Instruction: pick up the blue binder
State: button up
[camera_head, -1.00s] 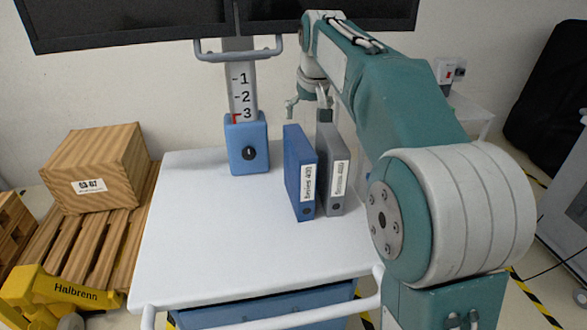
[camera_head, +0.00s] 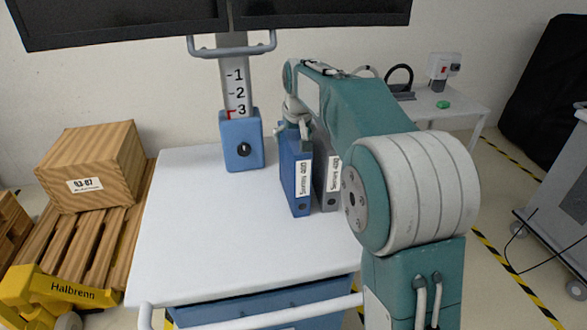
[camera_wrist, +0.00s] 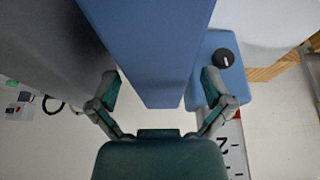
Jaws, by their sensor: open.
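The blue binder (camera_head: 297,178) stands upright on the white cart top (camera_head: 200,235), its white spine label facing the camera. My gripper (camera_head: 302,130) is at the upper far part of this binder in the head view, with its fingers partly hidden. In the wrist view my gripper (camera_wrist: 160,92) is open, with one finger on each side of the blue binder (camera_wrist: 148,45). The left finger lies between it and the grey binder (camera_wrist: 50,45). Gaps show between the fingers and the blue binder's faces.
The grey binder (camera_head: 328,185) stands close to the right of the blue one. A blue box with a black knob (camera_head: 242,140) is on the post behind, near the right finger in the wrist view. The cart top is clear at left and front.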

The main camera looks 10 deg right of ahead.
jog(key=shift+f, duration=0.25)
dwell(0.4)
jog(key=c, duration=1.4)
